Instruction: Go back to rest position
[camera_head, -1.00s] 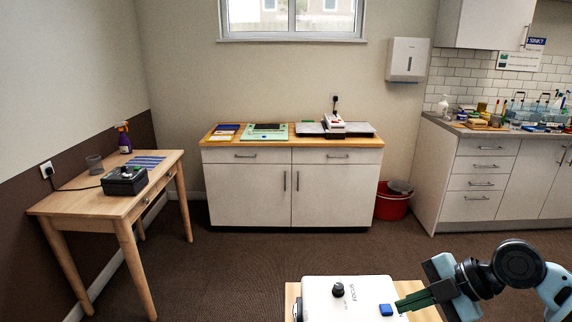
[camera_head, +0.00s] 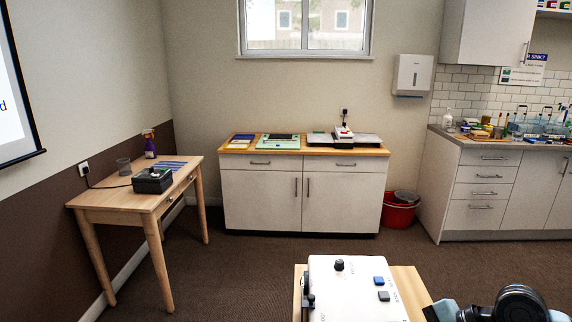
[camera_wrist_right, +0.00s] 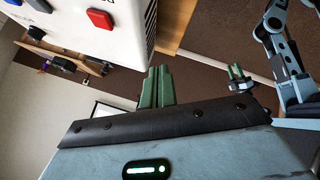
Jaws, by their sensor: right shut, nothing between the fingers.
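My right gripper shows in the right wrist view (camera_wrist_right: 155,88), its green fingers together and empty beside the white box (camera_wrist_right: 125,25). In the head view only part of my right arm shows at the lower right edge; its fingertips are out of sight. A second gripper with green fingers, my left (camera_wrist_right: 236,72), shows small in the wrist view; its opening is too small to judge. It is outside the head view. The white box (camera_head: 340,290) has a black knob (camera_head: 339,264), a blue button (camera_head: 378,280) and a dark button (camera_head: 384,296).
The white box stands on a wooden top (camera_head: 408,284) close in front. A wooden table (camera_head: 110,197) with a black device (camera_head: 152,181) is at left, a white cabinet (camera_head: 262,195) at the back, a red bucket (camera_head: 400,212) beside it. The floor between is clear.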

